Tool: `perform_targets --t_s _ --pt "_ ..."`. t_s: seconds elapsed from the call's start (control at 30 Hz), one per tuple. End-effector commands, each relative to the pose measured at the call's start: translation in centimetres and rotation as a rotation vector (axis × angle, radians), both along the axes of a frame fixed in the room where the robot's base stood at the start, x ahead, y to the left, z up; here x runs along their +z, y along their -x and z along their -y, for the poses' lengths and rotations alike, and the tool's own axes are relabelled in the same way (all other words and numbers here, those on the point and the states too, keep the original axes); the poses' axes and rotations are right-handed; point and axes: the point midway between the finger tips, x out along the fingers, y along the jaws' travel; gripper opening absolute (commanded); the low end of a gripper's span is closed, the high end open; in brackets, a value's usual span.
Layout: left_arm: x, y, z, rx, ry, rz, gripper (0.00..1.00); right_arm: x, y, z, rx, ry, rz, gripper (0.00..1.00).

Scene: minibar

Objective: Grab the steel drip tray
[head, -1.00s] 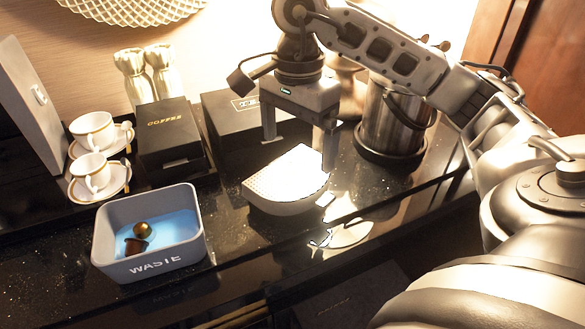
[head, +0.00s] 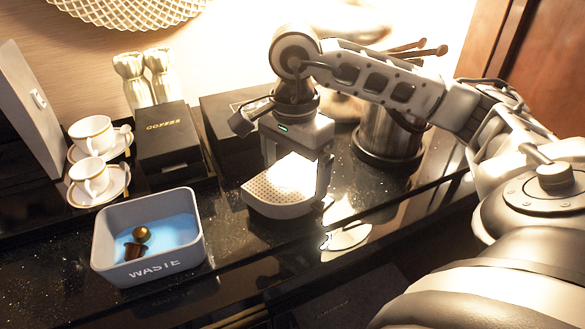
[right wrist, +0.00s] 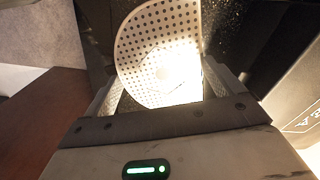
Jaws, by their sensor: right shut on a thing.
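The steel drip tray (head: 268,199) is a half-round plate with a perforated top and a curved front rim, at the middle of the dark counter in the head view. My right gripper (head: 296,180) is over it, with its fingers down at the two sides, shut on the tray. In the right wrist view the perforated tray (right wrist: 158,38) lies between the two fingers, with strong glare on part of it. The back of the tray is hidden by the gripper. I cannot tell any gap between tray and counter. My left gripper is not in view.
A grey waste bin (head: 150,268) with capsules stands left of the tray. Behind it are a black coffee box (head: 168,140) and two cups on saucers. A dark box (head: 228,110) and a steel bucket (head: 385,140) stand close behind my right gripper. The counter's front edge is near.

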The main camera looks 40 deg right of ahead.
Motion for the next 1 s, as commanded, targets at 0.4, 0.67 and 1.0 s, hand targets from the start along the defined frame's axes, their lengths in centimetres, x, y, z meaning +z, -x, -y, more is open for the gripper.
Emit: perform_targets --t_s 0.4,0.67,1.0 --pt "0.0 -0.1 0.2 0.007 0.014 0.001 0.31 4.2 0.3 -0.7 0.005 -0.003 0.009 0.58" --pt "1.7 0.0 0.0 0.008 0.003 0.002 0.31 9.2 2.4 -3.9 0.005 0.0 0.009 0.58" --pt "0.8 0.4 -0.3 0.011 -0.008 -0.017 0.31 11.7 5.7 -9.2 0.007 -0.001 0.006 0.58"
